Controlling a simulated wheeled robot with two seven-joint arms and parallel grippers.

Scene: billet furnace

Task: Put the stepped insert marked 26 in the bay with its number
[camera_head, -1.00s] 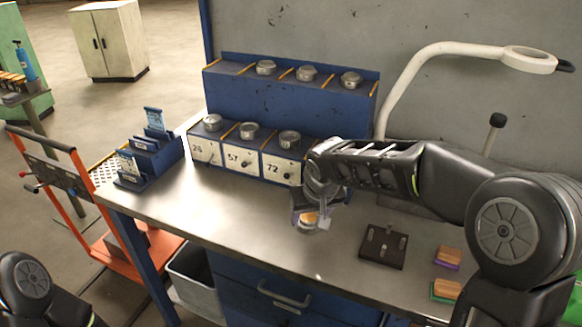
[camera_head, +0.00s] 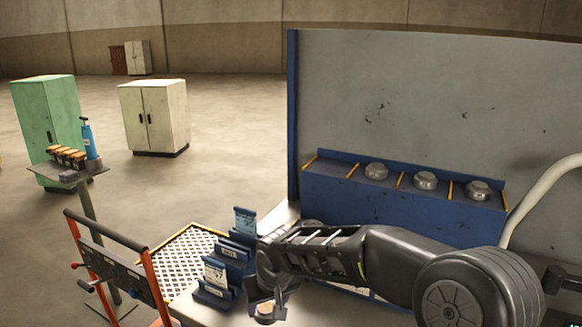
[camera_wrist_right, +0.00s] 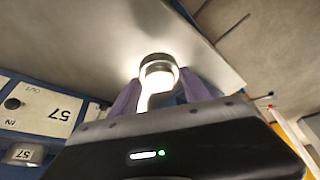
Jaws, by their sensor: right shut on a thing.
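My right gripper (camera_head: 265,302) is low in the head view, in front of the blue card holders. It is shut on a round metal piece (camera_wrist_right: 158,78), which shows between the fingertips in the right wrist view; no number can be read on it. The blue bay rack (camera_head: 400,205) carries round metal pieces on its upper tier; its lower tier is mostly hidden behind my right arm. In the right wrist view a white bay front marked 57 (camera_wrist_right: 48,106) appears upside down at the left, with a metal piece marked 57 (camera_wrist_right: 25,153) below it. My left gripper is out of view.
Blue card holders (camera_head: 228,262) stand at the bench's left end. An orange-framed trolley (camera_head: 115,262) is to their left. A small stand (camera_head: 68,172) with a blue bottle, and green and white cabinets, are farther back. A white lamp arm (camera_head: 545,195) is at the right.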

